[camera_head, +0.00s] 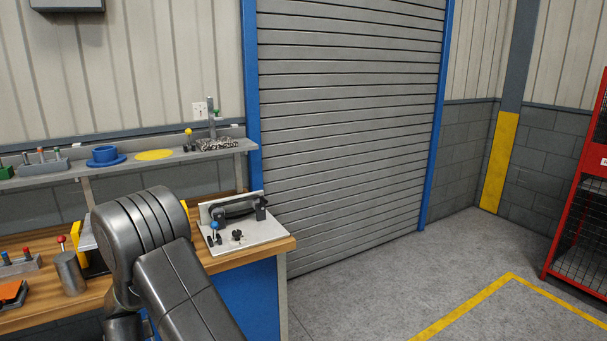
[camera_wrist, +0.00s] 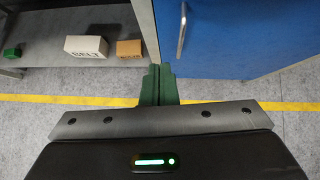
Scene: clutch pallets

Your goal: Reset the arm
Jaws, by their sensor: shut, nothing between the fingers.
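My arm (camera_head: 160,250) is folded up in front of the workbench in the head view, covering part of the bench top. My gripper (camera_wrist: 158,72) shows in the wrist view with its green fingers together and nothing between them. It points toward the lower part of the bench, near the blue cabinet (camera_wrist: 225,35) and the grey lower shelf (camera_wrist: 115,15). The gripper is not visible in the head view.
The wooden bench (camera_head: 272,246) carries a fixture plate (camera_head: 262,236) and a grey cylinder (camera_head: 69,272). Boxes, one a white box (camera_wrist: 86,47), sit on the lower shelf. Open floor (camera_head: 390,285) lies right, before a roller shutter (camera_head: 345,120). A red cage (camera_head: 585,205) stands far right.

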